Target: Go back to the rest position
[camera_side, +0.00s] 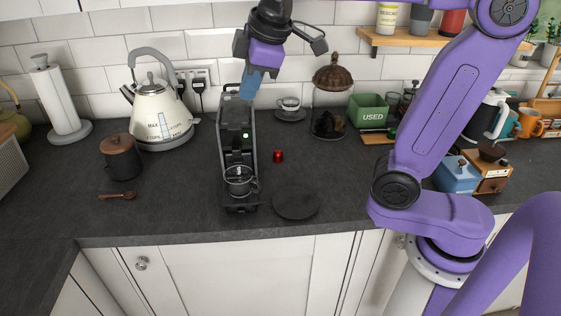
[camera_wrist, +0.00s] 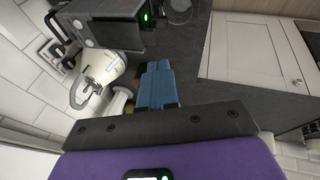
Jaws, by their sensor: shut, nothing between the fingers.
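My gripper (camera_side: 250,86) hangs above the back of the black coffee machine (camera_side: 237,140) in the side view. Its blue fingers (camera_wrist: 157,84) also show in the wrist view, pressed together with nothing between them. The coffee machine stands upright on the slate worktop with a green light lit on its front. A clear glass cup (camera_side: 238,181) stands on its drip tray. A small red capsule (camera_side: 278,156) sits on the worktop just right of the machine.
A cream kettle (camera_side: 160,115) and a dark lidded canister (camera_side: 122,160) stand left of the machine. A round dark mat (camera_side: 296,205) lies at front right. A glass jar (camera_side: 330,115) and green box (camera_side: 368,112) stand behind. The front middle worktop is mostly clear.

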